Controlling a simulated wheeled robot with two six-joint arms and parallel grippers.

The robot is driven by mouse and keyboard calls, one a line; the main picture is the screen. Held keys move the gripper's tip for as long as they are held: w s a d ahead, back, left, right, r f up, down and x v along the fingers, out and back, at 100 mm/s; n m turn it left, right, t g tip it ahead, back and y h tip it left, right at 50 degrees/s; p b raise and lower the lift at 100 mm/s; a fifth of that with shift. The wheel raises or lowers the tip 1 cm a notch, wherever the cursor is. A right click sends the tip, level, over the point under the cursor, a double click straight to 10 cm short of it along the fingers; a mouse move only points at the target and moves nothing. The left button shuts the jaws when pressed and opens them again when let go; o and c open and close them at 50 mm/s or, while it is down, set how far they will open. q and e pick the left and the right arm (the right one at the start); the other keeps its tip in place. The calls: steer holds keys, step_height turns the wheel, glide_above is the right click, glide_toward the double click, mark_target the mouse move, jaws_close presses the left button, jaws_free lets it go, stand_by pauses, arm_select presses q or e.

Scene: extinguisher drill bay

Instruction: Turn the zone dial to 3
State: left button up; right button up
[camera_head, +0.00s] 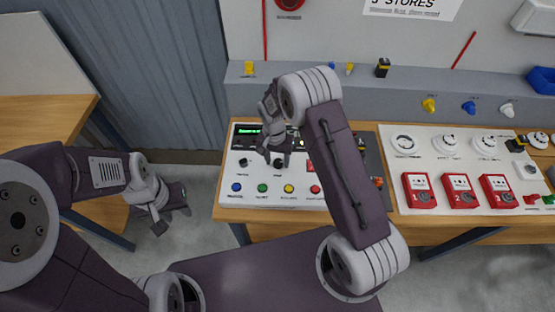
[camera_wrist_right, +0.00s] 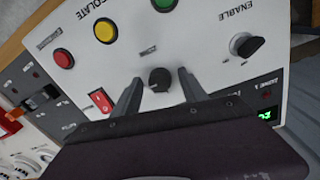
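The zone dial, a round black knob (camera_wrist_right: 160,80), is on the white control panel (camera_head: 230,180). I cannot read its setting. In the head view the dial (camera_head: 280,163) shows just below my right gripper (camera_head: 277,162). In the right wrist view my right gripper (camera_wrist_right: 160,76) is open, with one finger on each side of the dial and gaps between; contact does not show. A small green display (camera_head: 247,130) is at the panel's upper left. My left gripper (camera_head: 173,220) hangs over the floor at the left, open and empty.
A black-and-silver knob (camera_wrist_right: 245,45) marked ENABLE sits beside the dial. Blue (camera_head: 236,187), green, yellow and red buttons line the panel's front. A red rocker switch (camera_wrist_right: 101,102) is near one finger. Red call points (camera_head: 460,190) and white detectors stand to the right.

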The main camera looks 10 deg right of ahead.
mark_target(276, 162)
steer(key=r, duration=0.2)
steer(key=r+b, duration=0.1)
steer(key=r, duration=0.2)
steer(key=r+b, duration=0.1)
steer(key=r, duration=0.2)
steer(key=shift+a+r, duration=0.15)
steer(key=shift+a, duration=0.15)
steer(key=shift+w+r, duration=0.1)
steer(key=shift+r, duration=0.3)
